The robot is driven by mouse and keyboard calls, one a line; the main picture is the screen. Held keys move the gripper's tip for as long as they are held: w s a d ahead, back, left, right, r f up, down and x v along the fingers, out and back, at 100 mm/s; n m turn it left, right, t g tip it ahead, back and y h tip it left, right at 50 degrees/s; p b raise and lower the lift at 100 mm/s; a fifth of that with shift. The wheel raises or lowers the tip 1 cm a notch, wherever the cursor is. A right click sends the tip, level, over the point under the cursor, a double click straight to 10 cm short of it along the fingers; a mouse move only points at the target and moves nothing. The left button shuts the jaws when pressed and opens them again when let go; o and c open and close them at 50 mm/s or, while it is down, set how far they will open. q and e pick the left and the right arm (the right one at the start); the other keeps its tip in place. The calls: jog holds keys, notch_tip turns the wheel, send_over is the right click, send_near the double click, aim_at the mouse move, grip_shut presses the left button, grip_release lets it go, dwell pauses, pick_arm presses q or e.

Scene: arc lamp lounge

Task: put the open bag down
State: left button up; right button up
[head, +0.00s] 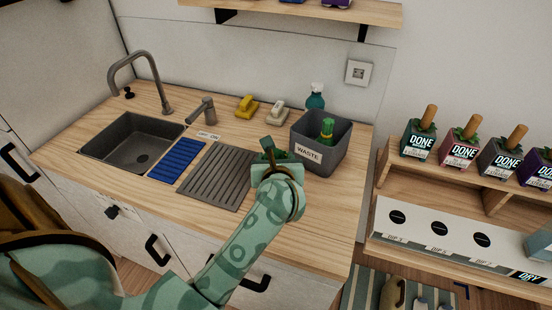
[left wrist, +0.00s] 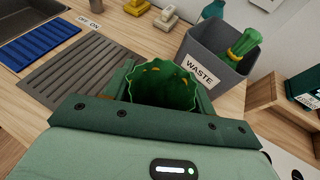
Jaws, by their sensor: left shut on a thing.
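My left gripper (head: 274,157) is over the wooden counter, in front of the waste bin and beside the grey ribbed drain mat. It also shows in the left wrist view (left wrist: 165,92), shut on the open bag (left wrist: 163,86), which is dark green with a wavy rim and its mouth facing up. In the head view only a little green of the bag (head: 268,147) shows, as my gripper hides the rest. I cannot tell whether its bottom touches the counter. My right gripper is not in view.
The grey waste bin (head: 305,166) stands at the right, with another green bag (head: 327,129) in it. The grey ribbed mat (head: 216,179), blue mat (head: 178,161) and sink (head: 130,141) lie left. Bare counter (head: 318,205) shows right of my arm.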

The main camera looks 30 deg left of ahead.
pick_arm(q)
jog(key=shift+f+b, duration=0.3)
jog(key=shift+f, duration=0.2)
jog(key=o, duration=1.2)
